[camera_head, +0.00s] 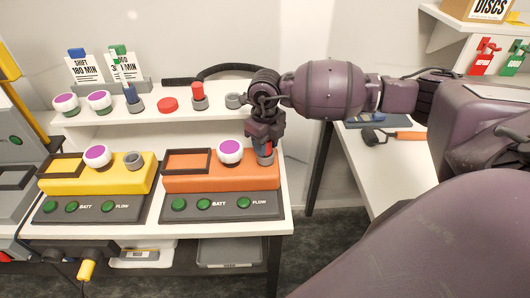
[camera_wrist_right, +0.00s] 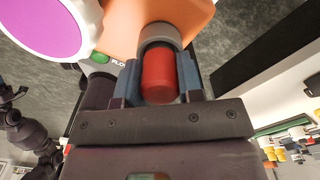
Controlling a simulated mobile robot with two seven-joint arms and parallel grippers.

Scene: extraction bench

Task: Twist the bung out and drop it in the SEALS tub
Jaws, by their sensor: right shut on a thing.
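My right gripper (camera_head: 263,138) reaches down over the right end of the orange unit (camera_head: 215,184) on the bench. It is shut on a red bung (camera_head: 265,150), which sits at a grey collar on that unit. In the right wrist view, the red bung (camera_wrist_right: 158,76) lies between the two blue-grey finger pads (camera_wrist_right: 160,84). Its far end meets the grey collar (camera_wrist_right: 158,36); how deep it sits is hidden. I cannot make out a tub marked SEALS. My left gripper does not show.
A white-and-purple knob (camera_head: 230,150) stands just left of my right gripper. The yellow unit (camera_head: 97,178) is further left. The shelf behind carries a red bung in a collar (camera_head: 199,95) and an empty-looking collar (camera_head: 235,101). A grey bin (camera_head: 230,252) sits under the bench.

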